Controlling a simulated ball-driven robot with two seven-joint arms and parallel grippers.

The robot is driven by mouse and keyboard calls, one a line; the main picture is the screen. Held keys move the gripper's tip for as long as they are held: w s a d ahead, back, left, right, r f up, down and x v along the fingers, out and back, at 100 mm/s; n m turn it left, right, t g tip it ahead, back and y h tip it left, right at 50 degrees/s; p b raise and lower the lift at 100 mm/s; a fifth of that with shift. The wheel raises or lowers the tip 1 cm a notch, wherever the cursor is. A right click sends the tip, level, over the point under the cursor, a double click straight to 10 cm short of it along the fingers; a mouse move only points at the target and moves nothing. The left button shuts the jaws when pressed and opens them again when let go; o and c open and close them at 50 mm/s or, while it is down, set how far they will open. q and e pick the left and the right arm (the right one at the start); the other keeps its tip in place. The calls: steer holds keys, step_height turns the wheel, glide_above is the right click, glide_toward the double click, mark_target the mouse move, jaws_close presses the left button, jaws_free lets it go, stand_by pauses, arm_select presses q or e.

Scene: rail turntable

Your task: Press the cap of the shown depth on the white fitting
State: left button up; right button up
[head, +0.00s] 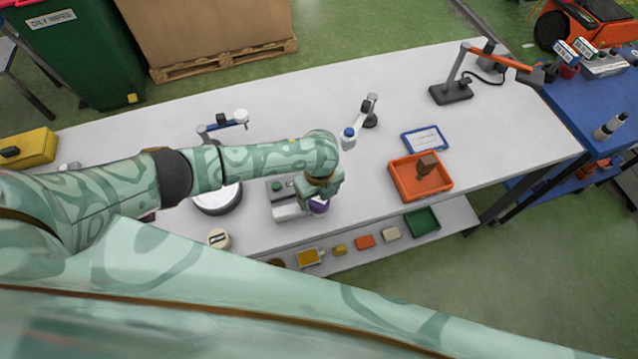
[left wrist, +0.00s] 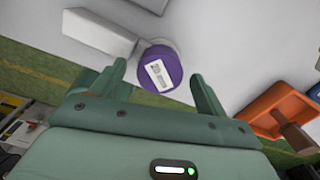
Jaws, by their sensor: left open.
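A round purple cap (left wrist: 160,72) with a white printed label shows in the left wrist view; the print is too small to read. A pale rim shows along its far edge. In the head view the purple cap (head: 319,206) is partly hidden under my left gripper (head: 322,192). In the left wrist view my left gripper (left wrist: 158,74) is open, with a finger on each side of the cap. I cannot make out a white fitting with certainty. My right gripper is not in view.
A grey block with a green button (head: 277,187) stands left of the cap, and a white round turntable (head: 218,199) lies further left. An orange tray (head: 408,189) holding a brown object is at right. A blue-framed card (head: 425,139) lies behind it. Small parts sit on the lower shelf (head: 450,222).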

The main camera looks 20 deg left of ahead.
mark_target(319, 198)
arm_select(q)
step_height(319, 198, up, 16)
steer(key=p, duration=0.4)
steer(key=shift+f, duration=0.1)
